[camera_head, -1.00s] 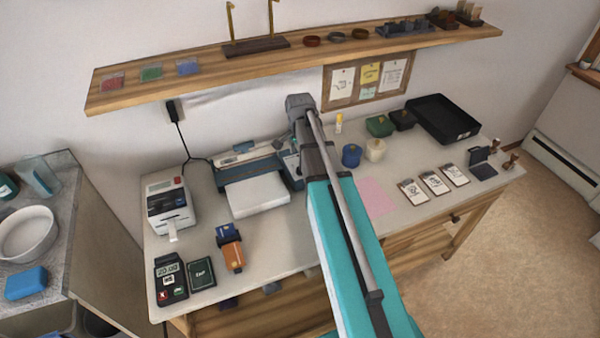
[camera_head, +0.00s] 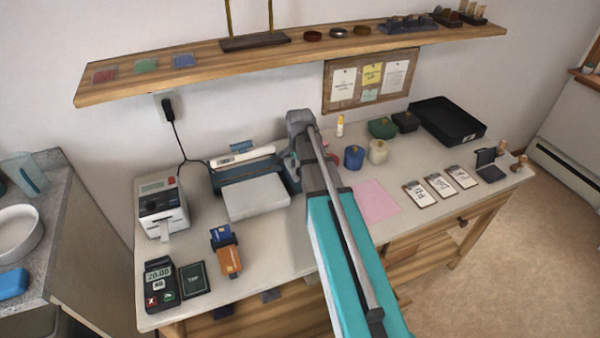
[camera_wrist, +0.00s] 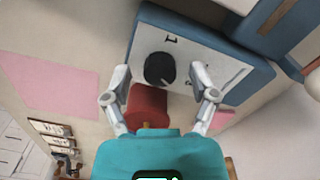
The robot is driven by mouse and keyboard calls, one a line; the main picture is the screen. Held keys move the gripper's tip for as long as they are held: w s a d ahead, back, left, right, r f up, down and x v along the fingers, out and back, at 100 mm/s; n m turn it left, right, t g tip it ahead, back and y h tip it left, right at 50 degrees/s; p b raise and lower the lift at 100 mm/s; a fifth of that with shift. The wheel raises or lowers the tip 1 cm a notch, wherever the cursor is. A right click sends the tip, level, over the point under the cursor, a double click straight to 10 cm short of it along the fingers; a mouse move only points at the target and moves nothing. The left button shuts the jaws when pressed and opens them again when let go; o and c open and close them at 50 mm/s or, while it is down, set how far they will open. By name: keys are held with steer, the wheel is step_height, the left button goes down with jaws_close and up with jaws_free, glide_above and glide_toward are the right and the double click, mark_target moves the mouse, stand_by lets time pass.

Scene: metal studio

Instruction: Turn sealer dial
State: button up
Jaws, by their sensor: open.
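The sealer (camera_head: 240,163) is a blue and white machine at the back of the bench; my arm hides part of its right end in the head view. In the wrist view its white panel (camera_wrist: 218,75) carries a round black dial (camera_wrist: 160,69) with a dark mark above it. My gripper (camera_wrist: 160,73) is open, one finger to each side of the dial in the picture. I see no contact with the dial. In the head view my arm hides the fingers and dial.
A white block (camera_head: 257,197) lies in front of the sealer. A label printer (camera_head: 161,207) stands left. A wooden shelf (camera_head: 210,62) hangs above.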

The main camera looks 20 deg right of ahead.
steer(key=shift+f, duration=0.1)
stand_by(0.3)
jaws_close()
steer(key=shift+n, duration=0.4)
steer(key=n, duration=0.5)
steer(key=shift+s, duration=0.1)
steer(key=n, duration=0.5)
steer(key=shift+d+n, duration=0.15)
steer(key=shift+n, duration=0.15)
steer(key=n, duration=0.6)
steer(key=shift+d, duration=0.1)
steer(key=n, duration=0.6)
steer(key=shift+n, duration=0.4)
